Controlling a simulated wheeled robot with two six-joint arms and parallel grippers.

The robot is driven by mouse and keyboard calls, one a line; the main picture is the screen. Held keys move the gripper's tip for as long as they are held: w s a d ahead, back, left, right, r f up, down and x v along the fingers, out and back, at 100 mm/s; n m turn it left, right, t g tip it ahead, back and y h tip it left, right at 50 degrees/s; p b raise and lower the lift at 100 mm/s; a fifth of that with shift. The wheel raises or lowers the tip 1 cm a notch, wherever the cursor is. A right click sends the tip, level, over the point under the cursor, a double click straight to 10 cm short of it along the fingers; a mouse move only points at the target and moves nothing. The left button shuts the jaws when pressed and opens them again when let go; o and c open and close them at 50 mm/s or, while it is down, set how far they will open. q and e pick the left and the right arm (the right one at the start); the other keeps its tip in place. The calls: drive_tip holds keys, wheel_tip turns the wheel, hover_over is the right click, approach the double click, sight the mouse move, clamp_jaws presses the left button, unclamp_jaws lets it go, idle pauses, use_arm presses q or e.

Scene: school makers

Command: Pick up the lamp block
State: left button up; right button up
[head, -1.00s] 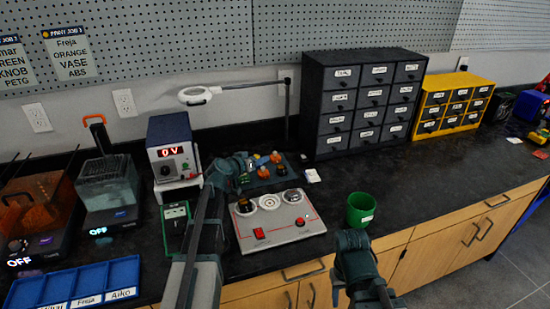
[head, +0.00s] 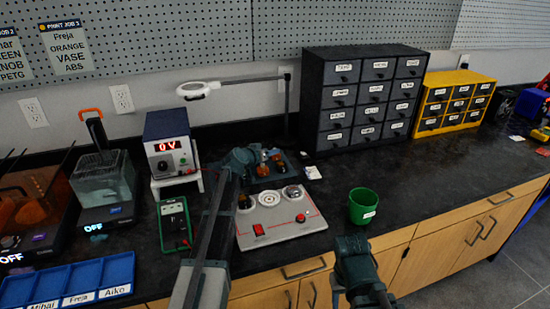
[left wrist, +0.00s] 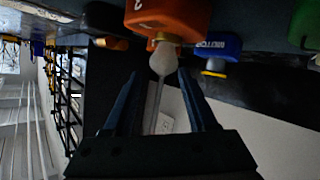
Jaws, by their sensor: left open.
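In the left wrist view an orange block (left wrist: 168,18) marked 2 has a pale bulb-like part (left wrist: 162,58) pointing down the picture; it looks like the lamp block. My left gripper (left wrist: 158,78) is open, with its fingers on either side of that pale part and no clear grip on it. In the head view my left gripper (head: 245,160) is over the back tray, beside small orange parts (head: 277,160), and partly hides them. My right arm's dark end (head: 355,262) is at the bottom, in front of the counter; its fingers cannot be made out.
A blue block (left wrist: 220,45) labelled MOTOR is close beside the orange one. A grey board (head: 283,226) with a red switch lies in front of the tray. A green cup (head: 362,206) stands right, a power supply (head: 170,145) left, and drawers (head: 345,100) behind.

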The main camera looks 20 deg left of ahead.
use_arm(q)
drive_tip(key=b+x, duration=0.1)
drive_tip(key=x, duration=0.3)
drive_tip(key=shift+w+a+f, duration=0.1)
drive_tip(key=shift+w+a, duration=0.05)
drive_tip(key=shift+w, duration=0.05)
drive_tip(key=shift+s, duration=0.1)
clamp_jaws()
